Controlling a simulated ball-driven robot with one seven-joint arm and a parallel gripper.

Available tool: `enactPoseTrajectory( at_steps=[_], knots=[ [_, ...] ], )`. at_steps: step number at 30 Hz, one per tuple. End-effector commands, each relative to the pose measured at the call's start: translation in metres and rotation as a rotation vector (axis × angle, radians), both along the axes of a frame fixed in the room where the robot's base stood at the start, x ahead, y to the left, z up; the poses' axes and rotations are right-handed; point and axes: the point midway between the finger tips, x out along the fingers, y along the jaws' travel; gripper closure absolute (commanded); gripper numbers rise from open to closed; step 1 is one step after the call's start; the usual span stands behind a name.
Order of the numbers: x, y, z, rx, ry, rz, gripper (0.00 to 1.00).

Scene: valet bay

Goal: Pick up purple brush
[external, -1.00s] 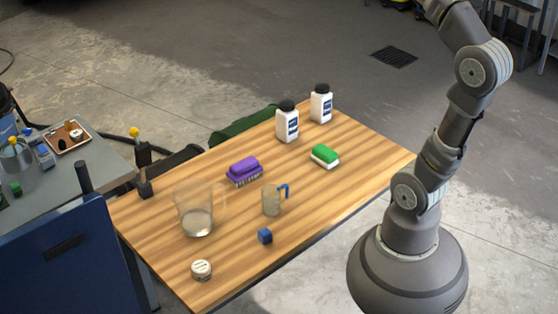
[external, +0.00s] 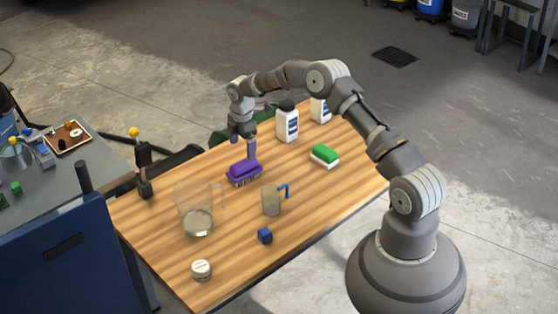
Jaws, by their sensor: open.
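The purple brush (external: 243,173) lies bristles down on the wooden table, left of the middle. My gripper (external: 243,153) hangs over the table, pointing down, just above and behind the brush. Its fingers are apart, with one finger close to the brush's back right side. I cannot tell from this view whether a finger touches the brush. The brush rests on the table and is not held.
A clear pitcher (external: 194,212), a cup with a blue handle (external: 271,201), a blue cube (external: 265,236) and a round white tin (external: 201,270) stand nearer the front. A green and white brush (external: 324,156) and two white bottles (external: 287,124) are to the right and back.

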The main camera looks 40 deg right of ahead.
Motion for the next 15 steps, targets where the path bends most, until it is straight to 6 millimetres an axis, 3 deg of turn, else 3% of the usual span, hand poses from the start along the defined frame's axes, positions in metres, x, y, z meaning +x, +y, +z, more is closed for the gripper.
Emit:
enactPoseTrajectory(
  at_steps=[3,15],
  knots=[
    [-0.005,0.0,-0.026,0.002,0.034,0.037,0.06],
    [-0.006,0.003,-0.081,0.002,0.037,0.041,0.06]
  ],
)
